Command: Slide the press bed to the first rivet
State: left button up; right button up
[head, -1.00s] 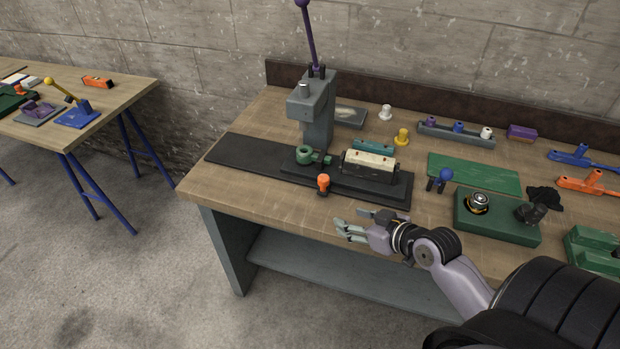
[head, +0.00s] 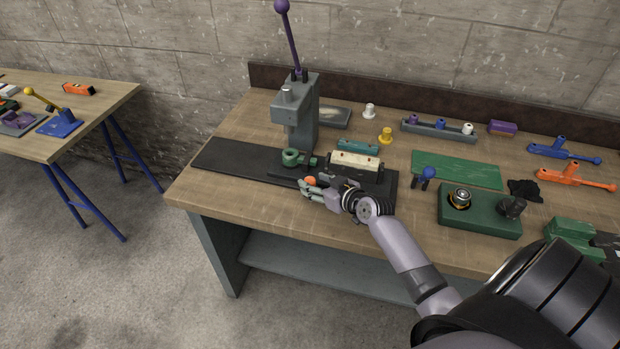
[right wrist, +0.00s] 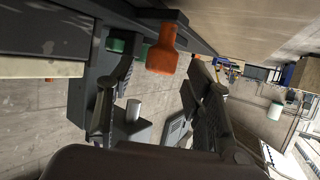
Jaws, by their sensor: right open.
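The dark press bed (head: 388,188) lies on the long black base plate (head: 235,157) on the bench. An orange knob (head: 310,181) stands at the bed's front edge. My right gripper (head: 306,188) is at the knob and partly hides it. In the right wrist view the orange knob (right wrist: 162,48) appears between the two spread fingers of the gripper (right wrist: 158,75). Whether a finger touches it I cannot tell. My left gripper is not in view.
The grey press (head: 302,110) with its purple lever (head: 289,40) stands behind the base plate. A green block with posts (head: 480,219) lies right of my forearm. The left end of the base plate is clear. A second bench (head: 100,100) stands at far left.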

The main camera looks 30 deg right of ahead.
aim_at(313, 181)
jog(key=shift+x, duration=1.55)
jog(key=shift+c, duration=0.6)
grip_shut()
